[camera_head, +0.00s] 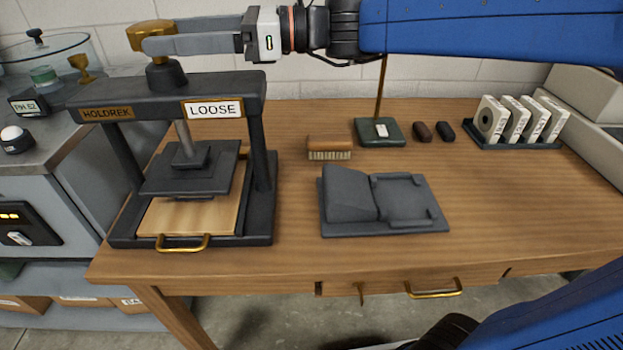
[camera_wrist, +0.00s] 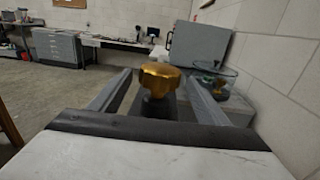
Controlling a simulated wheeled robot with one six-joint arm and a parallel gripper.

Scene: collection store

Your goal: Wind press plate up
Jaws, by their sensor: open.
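The press (camera_head: 262,150) is a dark frame with a "LOOSE" sign (camera_head: 213,109) and a "HOLDREK" plate on its crossbar. On top is a brass knob (camera_head: 150,33) on a dark hub. Its dark press plate (camera_head: 190,168) hangs from a grey screw (camera_head: 184,140), above a wooden board (camera_head: 190,217) with a brass handle. A gap shows between plate and board. My gripper (camera_head: 150,38) is level with the knob, its fingers reaching to either side of it. In the wrist view the knob (camera_wrist: 158,77) stands between the two open fingers; contact is not visible.
The wooden bench (camera_head: 290,245) also holds a brush (camera_head: 329,149), a dark grey stand (camera_head: 385,205), a green-based post (camera_head: 380,131) and a rack of white boxes (camera_head: 515,147). A glass-domed machine (camera_head: 40,150) stands close on the left. The wall is behind the knob.

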